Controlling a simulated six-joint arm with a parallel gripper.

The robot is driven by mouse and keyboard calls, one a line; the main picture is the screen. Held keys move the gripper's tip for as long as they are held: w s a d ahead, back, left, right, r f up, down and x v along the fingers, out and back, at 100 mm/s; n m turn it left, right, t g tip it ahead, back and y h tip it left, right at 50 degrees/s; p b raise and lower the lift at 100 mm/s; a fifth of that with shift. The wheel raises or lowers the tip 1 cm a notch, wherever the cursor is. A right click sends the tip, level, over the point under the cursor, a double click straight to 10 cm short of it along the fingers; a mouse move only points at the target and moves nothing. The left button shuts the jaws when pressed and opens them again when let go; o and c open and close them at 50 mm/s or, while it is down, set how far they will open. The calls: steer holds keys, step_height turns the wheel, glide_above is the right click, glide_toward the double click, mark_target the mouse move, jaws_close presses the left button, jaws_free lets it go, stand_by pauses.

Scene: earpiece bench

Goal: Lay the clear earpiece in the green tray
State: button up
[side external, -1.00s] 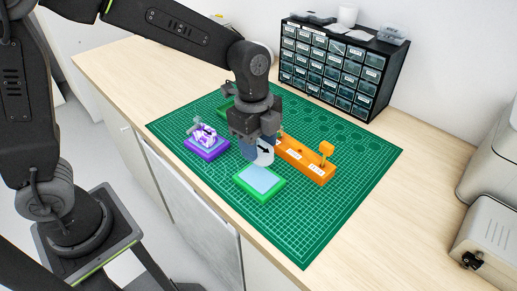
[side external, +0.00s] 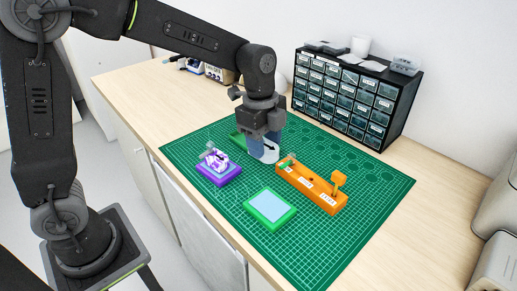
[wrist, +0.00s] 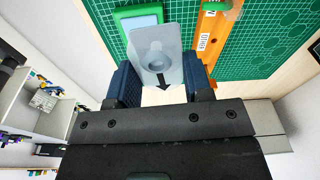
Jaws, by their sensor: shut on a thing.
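My gripper (side external: 265,146) is shut on the clear earpiece (side external: 264,152), a see-through flat piece with a dark arrow mark. In the wrist view the earpiece (wrist: 156,60) sits between the dark blue fingers, with a round shape in its middle. The green tray (side external: 250,211) with a pale blue pad lies at the front of the mat, apart from the earpiece and nearer the side camera. It also shows in the wrist view (wrist: 123,25), beyond the earpiece. Another green item (side external: 237,140) is partly hidden behind my gripper.
A purple tray (side external: 219,177) holding a white and purple piece stands left of the green tray. An orange fixture (side external: 311,188) with an upright post stands to the right. A drawer cabinet (side external: 343,95) is at the back. The mat's front right is clear.

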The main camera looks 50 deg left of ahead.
steer(key=w+a+n, duration=0.2)
steer(key=a, duration=0.9)
steer(key=w+a+n, duration=0.1)
steer(key=w+a, duration=0.2)
steer(key=a, duration=0.7)
steer(key=w+d+f, duration=0.1)
steer(key=d+f, duration=0.1)
steer(key=d, duration=0.1)
steer(key=w+d+f, duration=0.2)
steer(key=d, duration=0.1)
steer(key=w+d+f, duration=0.2)
steer(key=d+f, duration=0.1)
steer(key=shift+w, duration=0.1)
steer(key=shift+f, duration=1.95)
steer(key=shift+f, duration=0.2)
steer(key=o, duration=1.1)
